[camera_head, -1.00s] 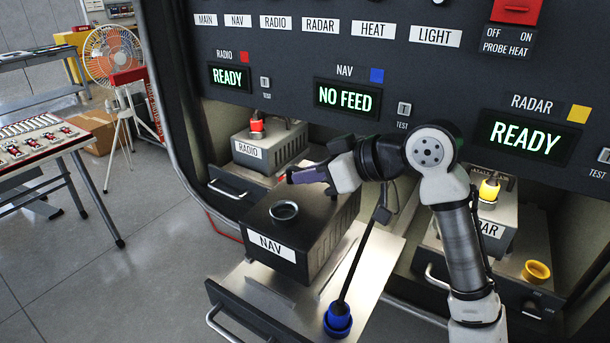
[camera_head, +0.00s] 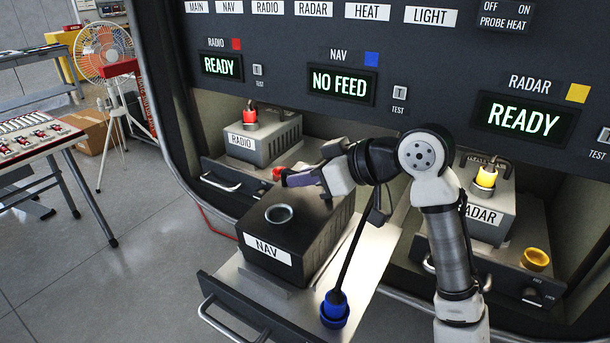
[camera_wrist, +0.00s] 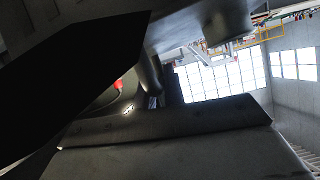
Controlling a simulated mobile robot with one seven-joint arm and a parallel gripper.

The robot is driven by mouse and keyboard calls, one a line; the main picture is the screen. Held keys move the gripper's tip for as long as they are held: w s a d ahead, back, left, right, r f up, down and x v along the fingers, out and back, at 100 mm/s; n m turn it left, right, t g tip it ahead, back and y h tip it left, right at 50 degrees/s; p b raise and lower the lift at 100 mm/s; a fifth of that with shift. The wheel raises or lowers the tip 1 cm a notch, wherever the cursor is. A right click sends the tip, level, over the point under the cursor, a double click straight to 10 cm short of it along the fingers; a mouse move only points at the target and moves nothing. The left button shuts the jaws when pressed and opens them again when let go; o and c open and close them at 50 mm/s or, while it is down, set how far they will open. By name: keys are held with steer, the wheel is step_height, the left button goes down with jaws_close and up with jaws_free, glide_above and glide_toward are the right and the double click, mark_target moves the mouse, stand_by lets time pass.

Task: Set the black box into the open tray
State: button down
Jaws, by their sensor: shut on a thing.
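The black box (camera_head: 315,238), labelled NAV with a round metal socket on top, is over the open tray (camera_head: 350,290), a pulled-out metal drawer with a front handle. The box looks level. Its underside is close to the tray floor, and I cannot tell whether it touches. My gripper (camera_head: 322,184) is shut at the rear top of the box, holding it; the exact grip is hidden by the fingers. In the wrist view, a dark finger covers the left, and a dark surface, likely the box, fills the bottom.
A blue plug (camera_head: 335,310) on a black cable stands at the tray's right side, near the box. RADIO (camera_head: 265,140) and RADAR (camera_head: 485,205) units sit in bays on either side. The NAV display (camera_head: 340,83) reads NO FEED. The panel overhangs behind.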

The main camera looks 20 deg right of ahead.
steer(key=shift+s+a, duration=0.45)
steer(key=shift+a, duration=0.05)
stand_by(0.7)
stand_by(0.3)
steer(key=c, duration=1.4)
jaws_free()
steer(key=shift+f, duration=0.1)
steer(key=shift+s+d, duration=0.15)
steer(key=shift+d, duration=0.05)
steer(key=b+v, duration=0.2)
steer(key=v, duration=1.1)
steer(key=shift+r+b, duration=0.3)
steer(key=shift+s+f, duration=0.1)
steer(key=shift+s, duration=0.05)
